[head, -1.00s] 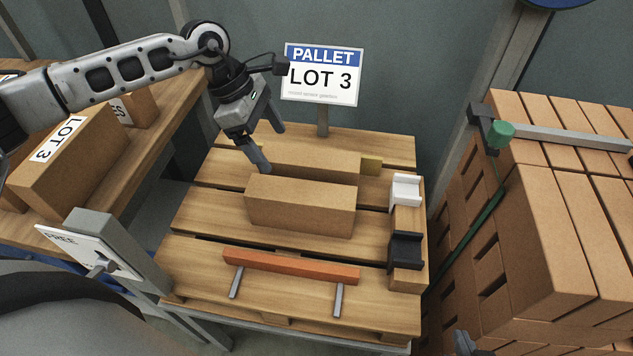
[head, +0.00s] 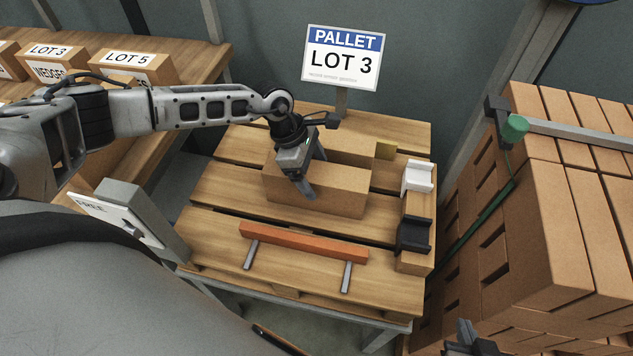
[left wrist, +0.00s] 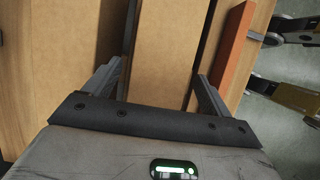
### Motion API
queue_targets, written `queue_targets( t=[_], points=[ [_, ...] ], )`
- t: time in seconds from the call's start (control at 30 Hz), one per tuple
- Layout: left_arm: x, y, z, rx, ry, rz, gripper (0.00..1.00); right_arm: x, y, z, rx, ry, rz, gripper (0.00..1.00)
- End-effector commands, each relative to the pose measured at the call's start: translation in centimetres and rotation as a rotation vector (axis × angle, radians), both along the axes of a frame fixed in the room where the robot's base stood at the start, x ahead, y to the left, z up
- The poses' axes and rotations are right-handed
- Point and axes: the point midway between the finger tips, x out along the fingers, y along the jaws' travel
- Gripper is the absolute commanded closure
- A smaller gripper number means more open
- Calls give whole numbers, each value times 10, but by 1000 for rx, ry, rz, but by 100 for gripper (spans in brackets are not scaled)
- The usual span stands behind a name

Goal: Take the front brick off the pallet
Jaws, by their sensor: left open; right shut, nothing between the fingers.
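The front brick (head: 346,196) is a plain brown block on the wooden pallet (head: 215,225). A second brown brick (head: 346,150) lies close behind it. My left gripper (head: 315,176) is open at the front brick's left part, one finger before its front face and one on its far side. In the left wrist view, the front brick (left wrist: 165,50) runs between the two spread fingers (left wrist: 158,88); contact cannot be told. The brick's middle top is partly hidden by the gripper. My right gripper (head: 470,340) is shut and empty at the bottom edge, partly cut off.
An orange bar (head: 302,243) on two metal legs stands before the front brick. White (head: 418,176) and black (head: 413,235) holders sit at the pallet's right edge. A PALLET LOT 3 sign (head: 341,58) stands behind. Stacked bricks (head: 560,220) fill the right; labelled boxes (head: 130,65) stand left.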

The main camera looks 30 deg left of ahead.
Motion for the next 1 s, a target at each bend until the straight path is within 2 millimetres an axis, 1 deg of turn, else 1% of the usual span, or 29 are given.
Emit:
queue_targets(
  t=[0.03,0.13,0.37,0.4,0.47,0.5,0.57,0.6,0.67,0.7,0.73,1.0],
  points=[
    [1,-3,-5,-1,1,0,16,-1,-1,-2,-2,6,-2,100],
    [2,-6,-13,-1,-2,-1,16,-3,-2,-5,-4,13,-3,100],
    [2,-6,-15,1,-2,0,16,-3,-1,-5,-3,12,-2,100],
    [2,-6,-15,1,-2,0,22,-3,-1,-5,-3,11,-2,100],
    [2,-6,-15,1,-2,0,39,-3,-1,-4,-3,10,-2,100],
    [2,-6,-15,1,-2,0,50,-3,-1,-4,-3,10,-2,100],
    [2,-6,-14,-1,-2,-1,66,-3,-1,-4,-2,10,-1,100],
    [2,-6,-14,-1,-2,-1,78,-3,-1,-4,-2,9,-1,100],
    [2,-6,-14,-1,-2,-1,94,-3,-1,-4,-1,9,-2,100],
    [2,-6,-14,-1,-2,-1,100,-3,0,-3,-1,9,-1,100],
    [5,-7,-11,-5,-9,1,100,-3,0,-3,-1,9,-1,100],
    [5,-7,-9,-6,-10,1,100,-4,1,-4,1,10,1,100]
  ],
)
